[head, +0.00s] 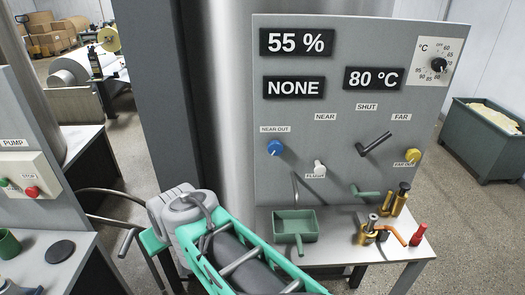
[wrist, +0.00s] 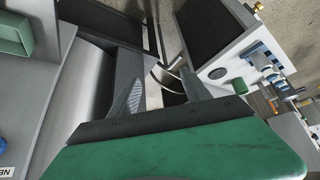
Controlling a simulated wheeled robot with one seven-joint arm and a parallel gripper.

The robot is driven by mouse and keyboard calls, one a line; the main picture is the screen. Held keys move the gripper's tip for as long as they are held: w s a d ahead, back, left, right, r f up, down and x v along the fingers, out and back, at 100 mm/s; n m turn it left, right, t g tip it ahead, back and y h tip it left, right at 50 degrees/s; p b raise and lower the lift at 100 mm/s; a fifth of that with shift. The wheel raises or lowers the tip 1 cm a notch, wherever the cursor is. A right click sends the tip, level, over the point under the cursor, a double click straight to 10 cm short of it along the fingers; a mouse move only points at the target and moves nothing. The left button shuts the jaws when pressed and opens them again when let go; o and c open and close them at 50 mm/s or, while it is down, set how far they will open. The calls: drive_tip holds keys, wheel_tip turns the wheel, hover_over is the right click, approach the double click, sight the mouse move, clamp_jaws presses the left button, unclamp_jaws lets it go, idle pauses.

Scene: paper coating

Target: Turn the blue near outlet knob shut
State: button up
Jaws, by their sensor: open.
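The blue near outlet knob (head: 274,148) is on the left of the grey control panel (head: 225,190), just under the NEAR OUT label (head: 275,129). Its turn angle is too small to tell. In the wrist view a blue edge, likely this knob (wrist: 2,146), shows at the far left beside a cut-off label. My gripper (wrist: 160,92) is open, with its two grey fingers apart and nothing seen between them. It is away from the knob, which lies off to its side. In the head view my arm is below and left of the knob.
A yellow knob (head: 414,156), a black lever (head: 374,145) and a white switch (head: 319,168) are also on the panel. Below, a table (head: 340,245) bears a green tray (head: 294,226) and several small tools. The pump station (head: 30,170) is left.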

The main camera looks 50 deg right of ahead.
drive_tip(key=shift+o, duration=0.8)
drive_tip(key=w+d+f+m+t+h+b, duration=0.1)
drive_tip(key=w+d+f+t+b, duration=0.1)
drive_tip(key=d, duration=0.6)
drive_tip(key=shift+w+d+f+m+h, duration=0.15)
drive_tip(key=shift+w+d+m+h, duration=0.2)
drive_tip(key=shift+w, duration=0.35)
drive_tip(key=shift+o, duration=0.3)
drive_tip(key=d+m+t+h+b, duration=0.1)
drive_tip(key=d+t+h+b, duration=0.1)
drive_tip(key=d, duration=0.6)
drive_tip(key=shift+w+r+b, duration=0.25)
drive_tip(key=shift+w+b, duration=0.1)
drive_tip(key=shift+b, duration=0.1)
drive_tip(key=m+t+h+b, duration=0.2)
drive_tip(key=m+h+b, duration=0.25)
drive_tip(key=h, duration=0.45)
approach(275, 150)
drive_tip(key=w, duration=0.1)
drive_tip(key=shift+m+g, duration=0.3)
drive_tip(key=x, duration=0.3)
drive_tip(key=p+x, duration=0.1)
drive_tip(key=x, duration=0.1)
drive_tip(key=p+x, duration=0.1)
drive_tip(key=x, duration=0.2)
drive_tip(key=shift+d+r, duration=0.25)
drive_tip(key=shift+d, duration=0.2)
drive_tip(key=shift+c, duration=0.5)
drive_tip(key=c, duration=1.3)
drive_tip(key=shift+o, duration=0.2)
